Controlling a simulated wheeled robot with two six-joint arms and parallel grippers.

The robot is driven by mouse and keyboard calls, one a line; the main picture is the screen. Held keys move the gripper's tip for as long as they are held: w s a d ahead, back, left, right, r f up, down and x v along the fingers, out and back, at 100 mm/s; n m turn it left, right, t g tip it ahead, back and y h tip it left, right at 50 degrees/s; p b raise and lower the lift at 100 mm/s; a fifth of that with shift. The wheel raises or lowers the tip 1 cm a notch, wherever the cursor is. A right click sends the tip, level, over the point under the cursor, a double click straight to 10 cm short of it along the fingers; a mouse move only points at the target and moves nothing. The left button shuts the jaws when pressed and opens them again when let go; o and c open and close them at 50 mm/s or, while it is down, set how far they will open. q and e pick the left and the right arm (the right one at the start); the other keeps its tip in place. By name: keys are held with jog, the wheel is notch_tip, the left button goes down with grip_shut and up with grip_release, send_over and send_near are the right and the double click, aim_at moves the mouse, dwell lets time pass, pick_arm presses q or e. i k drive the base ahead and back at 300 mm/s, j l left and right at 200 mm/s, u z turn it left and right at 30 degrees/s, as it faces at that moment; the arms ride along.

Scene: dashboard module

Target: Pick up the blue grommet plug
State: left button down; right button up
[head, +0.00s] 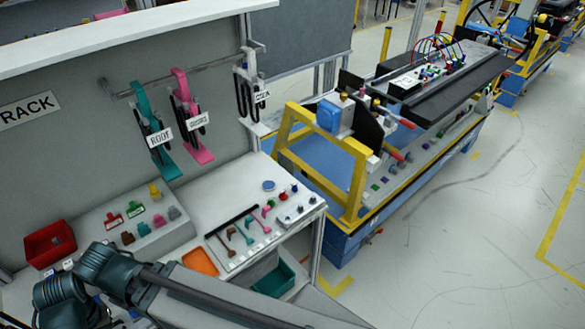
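A round blue disc (269,185), which looks like the blue grommet plug, lies flat on the white bench top (215,205) near its back right. It is small in the view, so its fine shape cannot be told. No gripper is touching it. Part of one of my arms crosses the lower left of the head view and leaves at the bottom edge. Neither of my grippers shows in the picture.
Small red and blue knobs stand right of the disc, and a strip with pink, teal and brown parts in front of it. A red bin (50,243), orange tray (201,262) and teal bin (273,278) are nearby. Harnesses hang above; a yellow-framed cart (365,165) stands right.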

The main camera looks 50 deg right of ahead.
aim_at(294, 189)
jog(key=l, duration=0.55)
jog(key=k+l, duration=0.15)
jog(key=l, duration=1)
jog(key=k+l+u, duration=0.1)
jog(key=l, duration=0.5)
jog(key=k+l, duration=0.1)
jog(key=l, duration=0.45)
